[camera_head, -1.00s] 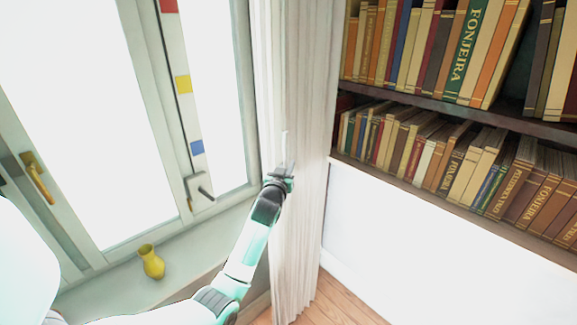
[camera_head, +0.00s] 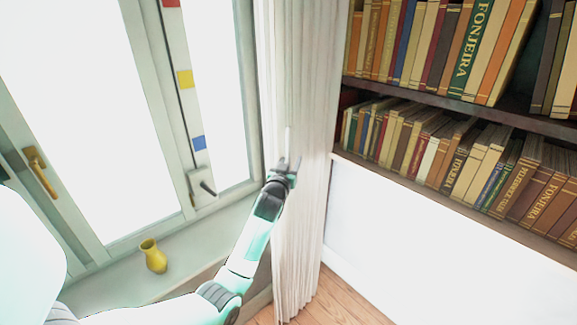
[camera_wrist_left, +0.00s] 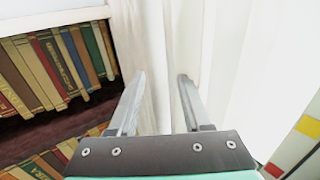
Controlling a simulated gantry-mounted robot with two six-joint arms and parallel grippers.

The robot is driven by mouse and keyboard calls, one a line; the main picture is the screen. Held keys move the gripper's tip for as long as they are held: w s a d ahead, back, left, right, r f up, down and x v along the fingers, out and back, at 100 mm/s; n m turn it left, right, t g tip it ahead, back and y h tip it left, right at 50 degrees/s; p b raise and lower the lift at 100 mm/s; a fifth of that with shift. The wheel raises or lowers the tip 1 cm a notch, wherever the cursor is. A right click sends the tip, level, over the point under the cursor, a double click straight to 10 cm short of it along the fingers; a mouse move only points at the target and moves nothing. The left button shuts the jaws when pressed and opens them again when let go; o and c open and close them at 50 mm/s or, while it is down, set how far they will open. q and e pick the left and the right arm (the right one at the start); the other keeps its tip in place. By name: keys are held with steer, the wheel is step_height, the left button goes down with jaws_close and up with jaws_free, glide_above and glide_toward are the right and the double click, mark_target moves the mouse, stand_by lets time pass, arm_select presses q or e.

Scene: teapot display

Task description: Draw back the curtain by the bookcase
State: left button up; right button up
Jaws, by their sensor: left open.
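The white pleated curtain (camera_head: 312,130) hangs between the window and the bookcase in the head view, reaching down near the wooden floor. A thin pale upright strip (camera_head: 288,140) shows on it just above my gripper. My left gripper (camera_head: 284,164) is in front of the curtain's window-side part, fingers pointing at it. In the left wrist view the left gripper (camera_wrist_left: 160,82) is open, with curtain folds (camera_wrist_left: 200,35) ahead of and behind its fingers. I cannot tell whether the fingers touch the cloth. The bookcase (camera_head: 440,105) stands to the right of the curtain. My right gripper is out of view.
Rows of books (camera_head: 480,165) fill the shelves. The wooden floor (camera_head: 345,300) is bare below the bookcase.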

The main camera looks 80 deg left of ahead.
arm_select(q)
steer(key=p+v, duration=0.1)
steer(key=v, duration=1)
steer(key=shift+d, duration=0.2)
